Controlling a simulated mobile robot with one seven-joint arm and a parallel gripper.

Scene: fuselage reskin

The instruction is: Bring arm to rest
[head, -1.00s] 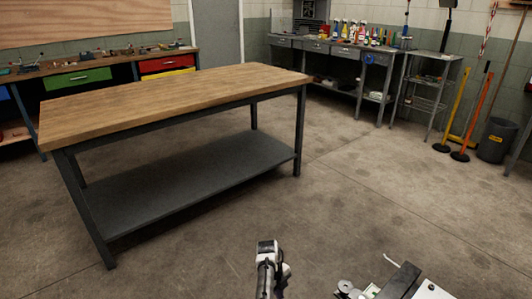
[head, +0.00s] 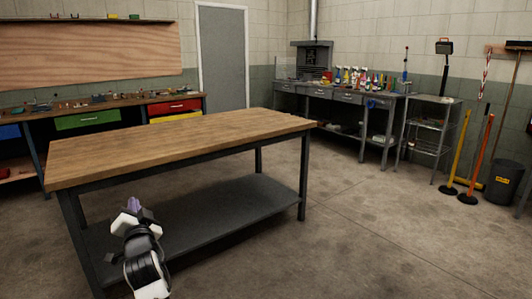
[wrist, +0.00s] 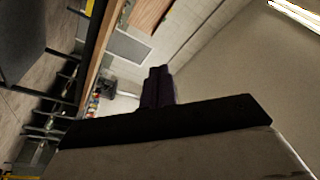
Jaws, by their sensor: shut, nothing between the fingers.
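My gripper (head: 134,204) shows at the lower left of the head view, at the end of my white and black arm. It points up and away, in front of the wooden-topped workbench (head: 180,145) in the picture. In the wrist view the two dark purple fingers (wrist: 157,86) stand side by side, closed together, with nothing between them. The wrist view is tilted and shows wall and ceiling beyond the fingers.
The workbench has a grey lower shelf (head: 225,215). A counter with green (head: 87,119) and red drawers stands behind it. Bottles stand on a grey bench (head: 340,95) at the back. A bin (head: 503,182) is at the right. The floor at right (head: 370,240) is clear.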

